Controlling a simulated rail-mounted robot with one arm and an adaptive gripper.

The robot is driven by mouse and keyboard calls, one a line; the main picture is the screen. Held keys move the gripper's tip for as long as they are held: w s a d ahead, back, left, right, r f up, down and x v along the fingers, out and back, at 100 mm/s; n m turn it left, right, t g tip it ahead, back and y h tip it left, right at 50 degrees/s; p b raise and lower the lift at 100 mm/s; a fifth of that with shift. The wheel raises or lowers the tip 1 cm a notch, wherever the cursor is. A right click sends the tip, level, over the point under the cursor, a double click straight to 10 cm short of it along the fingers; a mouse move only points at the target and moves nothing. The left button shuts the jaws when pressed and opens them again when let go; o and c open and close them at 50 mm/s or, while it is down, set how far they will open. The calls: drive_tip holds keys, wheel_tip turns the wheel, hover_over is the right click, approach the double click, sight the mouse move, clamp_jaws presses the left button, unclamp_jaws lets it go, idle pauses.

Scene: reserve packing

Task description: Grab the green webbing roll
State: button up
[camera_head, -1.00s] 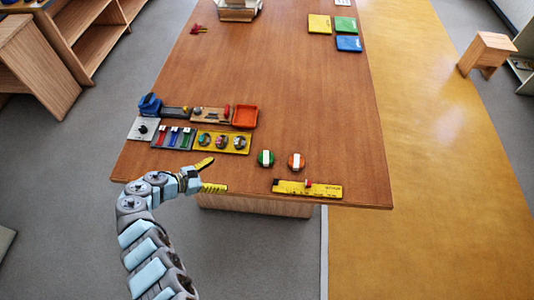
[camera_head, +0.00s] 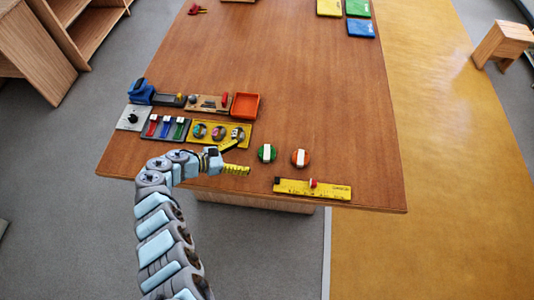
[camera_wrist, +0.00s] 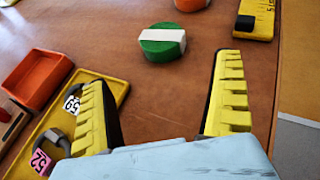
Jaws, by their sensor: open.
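The green webbing roll (camera_head: 267,153) is a short green disc with a white band across it. It lies on the wooden table, right of the yellow tray and left of an orange roll. In the wrist view the green roll (camera_wrist: 163,42) is ahead of my gripper (camera_wrist: 167,88), beyond the fingertips and roughly midway between them. My gripper (camera_head: 235,157) has yellow toothed fingers, spread wide and empty, just left of the roll in the head view. Nothing hides the roll.
The orange roll (camera_head: 300,158) sits close to the right. A yellow ruler-like bar (camera_head: 312,189) lies near the front edge. A yellow tray (camera_head: 247,133) with numbered round items is close on the left, with an orange open box (camera_head: 245,106) behind it.

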sight(262, 154)
drive_tip(key=x, duration=0.4)
drive_tip(key=shift+f+b, duration=0.1)
drive_tip(key=shift+b, duration=0.2)
drive_tip(key=shift+w+d, duration=0.2)
drive_tip(key=shift+d, duration=0.5)
drive_tip(key=x, duration=0.4)
drive_tip(key=shift+s+d+b, duration=0.1)
drive_tip(key=shift+d+b, duration=0.05)
drive_tip(key=shift+b, duration=0.15)
drive_tip(key=c, duration=1.3)
